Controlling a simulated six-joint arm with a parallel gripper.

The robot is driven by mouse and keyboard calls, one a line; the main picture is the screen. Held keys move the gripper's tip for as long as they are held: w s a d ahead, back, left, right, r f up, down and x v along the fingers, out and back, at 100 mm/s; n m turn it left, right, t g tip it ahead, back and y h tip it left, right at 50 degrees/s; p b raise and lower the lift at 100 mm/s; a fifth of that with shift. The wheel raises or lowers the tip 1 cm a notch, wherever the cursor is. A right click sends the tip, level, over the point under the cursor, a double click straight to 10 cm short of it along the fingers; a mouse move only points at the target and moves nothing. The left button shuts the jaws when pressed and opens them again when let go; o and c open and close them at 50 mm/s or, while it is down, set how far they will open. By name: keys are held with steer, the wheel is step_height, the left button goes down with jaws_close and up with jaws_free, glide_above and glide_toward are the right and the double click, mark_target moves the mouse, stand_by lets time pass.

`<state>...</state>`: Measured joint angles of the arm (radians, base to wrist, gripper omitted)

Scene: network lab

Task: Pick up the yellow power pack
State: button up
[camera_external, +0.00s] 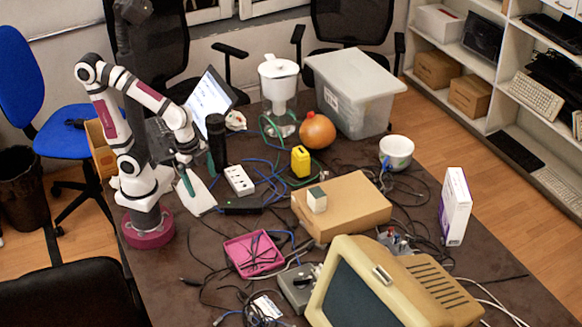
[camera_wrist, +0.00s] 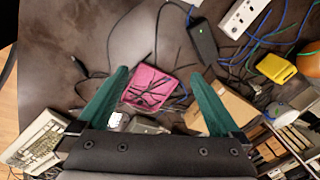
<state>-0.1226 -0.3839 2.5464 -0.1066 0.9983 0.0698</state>
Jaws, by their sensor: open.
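The yellow power pack (camera_external: 301,163) stands upright on the dark table, just left of an orange ball and behind a cardboard box. In the wrist view the yellow pack (camera_wrist: 275,68) is at the right, outside the space between my fingers. My gripper (camera_external: 188,183) is over the left part of the table, well left of the pack, with its fingers pointing down. In the wrist view my gripper (camera_wrist: 160,73) shows two green fingers spread wide, with nothing held between them.
Between gripper and pack lie a white power strip (camera_external: 239,180), a black adapter (camera_external: 243,205) and loose cables. The orange ball (camera_external: 318,131) and cardboard box (camera_external: 345,205) crowd the pack. A pink tray (camera_external: 254,254) and old monitor (camera_external: 390,290) are in front. A clear bin (camera_external: 354,95) stands behind.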

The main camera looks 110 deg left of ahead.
steer(key=w+a+f+n+t+y, duration=0.1)
steer(key=w+a+f+n+t, duration=0.35)
steer(key=w+a, duration=0.5)
steer(key=n+t+y, duration=0.4)
steer(key=n+y, duration=0.3)
steer(key=n, duration=0.1)
glide_toward(295, 158)
steer(key=x, duration=1.5)
steer(key=shift+w+a+r, duration=0.15)
steer(key=shift+r, duration=0.05)
steer(key=c, duration=1.5)
jaws_close()
steer(key=shift+r, duration=0.15)
